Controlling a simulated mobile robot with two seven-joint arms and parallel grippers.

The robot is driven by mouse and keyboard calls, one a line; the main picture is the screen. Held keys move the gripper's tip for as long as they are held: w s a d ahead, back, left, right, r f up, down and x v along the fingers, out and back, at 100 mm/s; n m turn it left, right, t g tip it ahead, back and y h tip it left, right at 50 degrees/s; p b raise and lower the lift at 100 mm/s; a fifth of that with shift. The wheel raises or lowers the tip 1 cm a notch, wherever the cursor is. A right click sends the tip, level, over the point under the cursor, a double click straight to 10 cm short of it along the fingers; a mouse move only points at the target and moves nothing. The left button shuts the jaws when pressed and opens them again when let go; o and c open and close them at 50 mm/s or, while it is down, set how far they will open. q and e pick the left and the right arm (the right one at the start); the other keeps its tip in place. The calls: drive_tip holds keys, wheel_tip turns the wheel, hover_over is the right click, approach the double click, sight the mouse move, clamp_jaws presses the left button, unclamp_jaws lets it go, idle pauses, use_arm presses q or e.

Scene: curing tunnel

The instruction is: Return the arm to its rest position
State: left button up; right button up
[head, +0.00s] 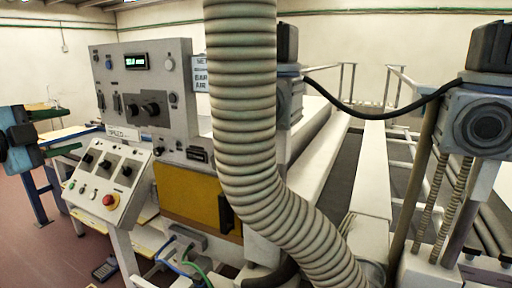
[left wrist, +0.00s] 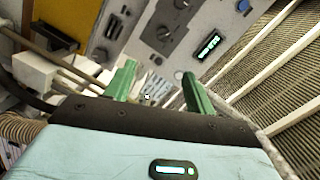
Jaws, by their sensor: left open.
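My left gripper (head: 62,131) is at the left edge of the head view, with its teal and black body partly cut off by the frame. In the left wrist view its two green fingers (left wrist: 159,76) stand apart with nothing held between them. They point toward the grey control panel (left wrist: 165,28), which lies beyond the fingertips. In the head view the gripper is left of the control cabinet (head: 150,85) and apart from it. My right gripper is not in view.
A ribbed duct (head: 242,110) hangs down the middle. A sloped button box (head: 105,180) with a red stop button (head: 110,201) juts out below the cabinet. A yellow panel (head: 187,195) is under it. A motor unit (head: 483,125) stands at right. Red floor (head: 35,240) is open at lower left.

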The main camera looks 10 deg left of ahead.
use_arm(q)
drive_tip(key=d+f+n+g+h, duration=0.15)
drive_tip(key=d+f, duration=0.25)
drive_tip(key=f, duration=0.8)
drive_tip(key=d+f+n, duration=0.2)
drive_tip(key=d+f, duration=0.2)
drive_tip(key=f, duration=0.8)
drive_tip(key=d+f+n+g, duration=0.1)
drive_tip(key=d+f, duration=0.2)
drive_tip(key=f, duration=0.9)
drive_tip(key=s+d+f+n+g+y, duration=0.1)
drive_tip(key=s+d+f+n+g, duration=0.1)
drive_tip(key=s+d+f+n, duration=0.2)
drive_tip(key=s+d+f+n+g+y, duration=0.2)
drive_tip(key=s+d+f+n, duration=0.3)
drive_tip(key=s+f, duration=1.6)
drive_tip(key=d+f, duration=0.1)
drive_tip(key=d, duration=0.4)
drive_tip(key=shift+s+d+f, duration=0.15)
drive_tip(key=shift+d+f, duration=0.05)
drive_tip(key=shift+d, duration=0.2)
